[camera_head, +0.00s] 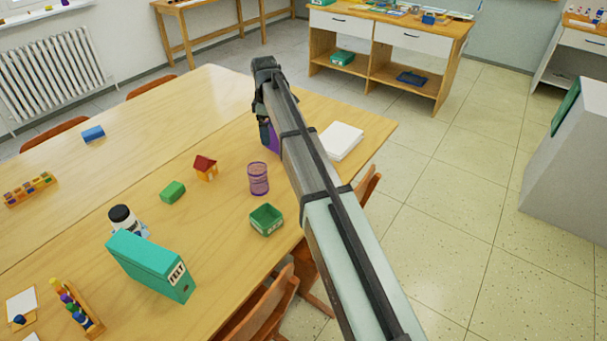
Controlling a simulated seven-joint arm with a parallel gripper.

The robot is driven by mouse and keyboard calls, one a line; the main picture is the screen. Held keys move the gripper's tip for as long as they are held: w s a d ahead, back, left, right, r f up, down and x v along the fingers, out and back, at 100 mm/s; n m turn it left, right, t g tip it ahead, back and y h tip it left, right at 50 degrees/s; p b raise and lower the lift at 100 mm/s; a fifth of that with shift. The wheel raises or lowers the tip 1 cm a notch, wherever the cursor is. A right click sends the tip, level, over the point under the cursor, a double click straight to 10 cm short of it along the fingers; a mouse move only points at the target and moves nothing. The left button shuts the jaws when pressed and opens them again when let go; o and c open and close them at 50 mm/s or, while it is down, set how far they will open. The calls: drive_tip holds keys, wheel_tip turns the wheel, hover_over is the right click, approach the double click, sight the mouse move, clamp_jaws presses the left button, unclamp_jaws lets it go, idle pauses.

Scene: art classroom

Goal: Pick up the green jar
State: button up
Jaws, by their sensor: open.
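No clearly jar-shaped green thing shows on the wooden table (205,245). A jar with a black lid (124,219) stands behind a teal box file (150,264), which hides its lower part; its visible body looks white and bluish. A small green block-like thing (172,192) lies further back, and an open green box (266,220) sits near the right edge. Green and purple surfaces (269,138) show partly behind my arm; I cannot tell what they are. My arm reaches across the table's right side. My gripper's fingers cannot be made out and nothing held is visible.
A purple mesh cup (258,179) and a red-roofed toy house (205,168) stand mid-table. A white stack (341,141) lies right of my arm. A peg toy (76,307) is front left, a blue block (93,134) far left. Chairs (262,308) line the near edge.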

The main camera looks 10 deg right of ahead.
drive_tip(key=s+d+n, duration=0.3)
drive_tip(key=d+n, duration=0.2)
drive_tip(key=n, duration=1.3)
drive_tip(key=s+d+n, duration=0.3)
drive_tip(key=d+n, duration=0.2)
drive_tip(key=n, duration=1.3)
drive_tip(key=shift+m, duration=0.3)
drive_tip(key=shift+w+d+f, duration=0.1)
drive_tip(key=shift+f, duration=3.6)
drive_tip(key=shift+w+f, duration=0.1)
drive_tip(key=shift+f, duration=3.55)
drive_tip(key=shift+c, duration=0.3)
